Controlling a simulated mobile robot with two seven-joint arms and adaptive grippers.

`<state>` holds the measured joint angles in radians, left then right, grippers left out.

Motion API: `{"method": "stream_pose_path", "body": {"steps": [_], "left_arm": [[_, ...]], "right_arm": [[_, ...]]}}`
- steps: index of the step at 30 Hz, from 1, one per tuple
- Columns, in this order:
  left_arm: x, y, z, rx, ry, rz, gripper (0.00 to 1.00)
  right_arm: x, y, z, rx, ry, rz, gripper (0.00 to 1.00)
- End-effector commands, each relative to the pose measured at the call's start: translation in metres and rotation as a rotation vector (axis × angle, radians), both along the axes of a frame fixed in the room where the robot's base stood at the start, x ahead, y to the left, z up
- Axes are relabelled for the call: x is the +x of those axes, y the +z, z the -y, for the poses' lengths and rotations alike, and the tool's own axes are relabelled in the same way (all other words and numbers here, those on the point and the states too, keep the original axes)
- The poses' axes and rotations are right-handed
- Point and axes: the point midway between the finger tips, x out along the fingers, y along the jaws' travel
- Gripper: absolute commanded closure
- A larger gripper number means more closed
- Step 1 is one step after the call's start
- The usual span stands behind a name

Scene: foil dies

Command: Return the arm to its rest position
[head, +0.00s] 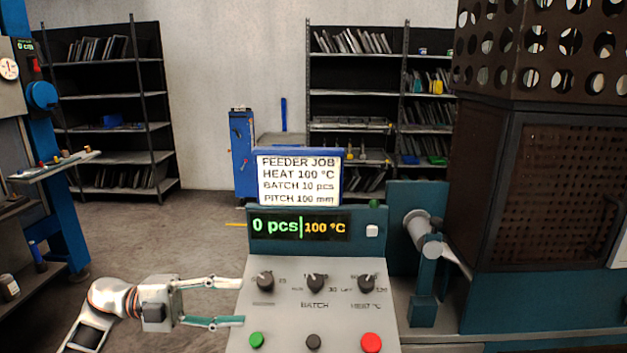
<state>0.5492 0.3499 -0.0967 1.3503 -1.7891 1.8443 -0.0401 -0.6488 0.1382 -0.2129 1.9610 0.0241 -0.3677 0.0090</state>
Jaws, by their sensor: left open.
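My left gripper (212,303) comes in from the lower left. Its two fingers are spread apart with nothing between them. The fingertips are at the left edge of the control panel (300,298), near its left knob (265,281); I cannot tell whether they touch it. The panel has three dark knobs in a row, with a green button (257,340), a dark button (313,341) and a red button (371,342) below. The display (299,227) reads 0 pcs and 100 °C. My right gripper is not in view.
A job sign (299,180) above the display reads heat 100 °C, batch 10 pcs, pitch 100 mm. A large brown machine with perforated panels (560,190) stands right. Shelves (110,110) line the back wall. A blue machine (45,140) is at left. Open floor (190,240) lies between.

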Motion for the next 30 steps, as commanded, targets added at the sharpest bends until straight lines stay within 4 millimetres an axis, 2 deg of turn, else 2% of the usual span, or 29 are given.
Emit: {"method": "stream_pose_path", "body": {"steps": [5, 10, 14, 18, 23, 27, 30], "left_arm": [[0.032, 0.028, -0.005, -0.107, 0.133, 0.079, 0.55], [0.073, 0.066, -0.023, -0.248, 0.32, 0.14, 0.55], [0.112, 0.098, -0.054, -0.376, 0.516, 0.154, 0.55], [0.152, 0.119, -0.1, -0.505, 0.739, 0.117, 0.55], [0.191, 0.12, -0.16, -0.621, 0.993, 0.007, 0.55], [0.218, 0.099, -0.21, -0.683, 1.199, -0.142, 0.55], [0.23, 0.076, -0.237, -0.701, 1.317, -0.259, 0.55]], "right_arm": [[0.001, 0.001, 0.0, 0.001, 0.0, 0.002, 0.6], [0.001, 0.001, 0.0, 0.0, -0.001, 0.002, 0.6], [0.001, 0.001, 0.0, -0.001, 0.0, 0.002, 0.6], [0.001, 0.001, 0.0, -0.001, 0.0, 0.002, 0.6], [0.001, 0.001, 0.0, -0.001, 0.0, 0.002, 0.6], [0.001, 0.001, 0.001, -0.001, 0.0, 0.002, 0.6], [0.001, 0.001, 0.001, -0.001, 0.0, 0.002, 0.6]]}}
